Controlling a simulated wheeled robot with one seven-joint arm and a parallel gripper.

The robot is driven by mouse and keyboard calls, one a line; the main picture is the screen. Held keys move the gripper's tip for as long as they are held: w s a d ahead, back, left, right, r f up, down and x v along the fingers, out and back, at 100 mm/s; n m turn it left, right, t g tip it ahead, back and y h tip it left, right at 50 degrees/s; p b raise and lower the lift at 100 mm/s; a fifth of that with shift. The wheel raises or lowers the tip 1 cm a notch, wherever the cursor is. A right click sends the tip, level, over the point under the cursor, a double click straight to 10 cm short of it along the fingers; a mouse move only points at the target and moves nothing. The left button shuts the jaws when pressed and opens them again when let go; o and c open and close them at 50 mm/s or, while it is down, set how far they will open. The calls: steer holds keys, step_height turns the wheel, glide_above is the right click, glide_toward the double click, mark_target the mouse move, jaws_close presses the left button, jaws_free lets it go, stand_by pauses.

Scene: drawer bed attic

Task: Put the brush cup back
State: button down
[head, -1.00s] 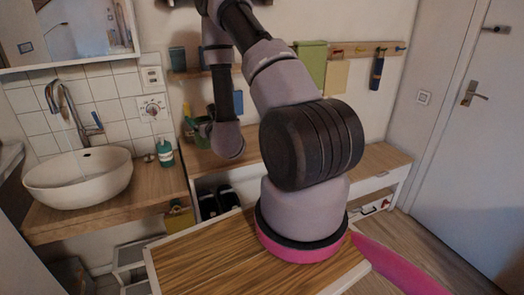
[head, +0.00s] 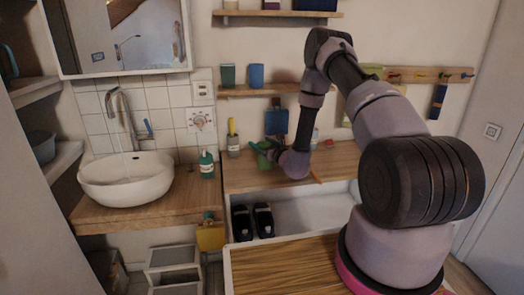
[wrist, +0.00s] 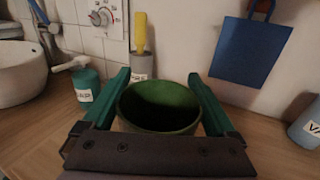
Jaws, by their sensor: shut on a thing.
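My gripper (wrist: 158,78) has its two green fingers on either side of a round, dark green cup (wrist: 160,121) and is shut on it. The cup is upright, its open mouth facing up, and no brush shows in it. In the head view my gripper (head: 268,150) is small, over the wooden counter along the wall. I cannot tell whether the cup touches the counter. A grey labelled cup (wrist: 143,67) with a yellow-handled tool stands behind the held cup, near the wall. It also shows in the head view (head: 233,145).
A soap bottle (head: 207,165) stands left of my gripper by the sink (head: 125,180). A blue board (wrist: 250,50) hangs on the wall behind. A wall shelf (head: 250,91) above holds cups. An open drawer (head: 300,212) below holds black shoes (head: 253,221).

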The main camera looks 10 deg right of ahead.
steer(key=shift+a+f, duration=0.1)
steer(key=shift+f, duration=1.2)
steer(key=shift+f, duration=0.1)
jaws_free()
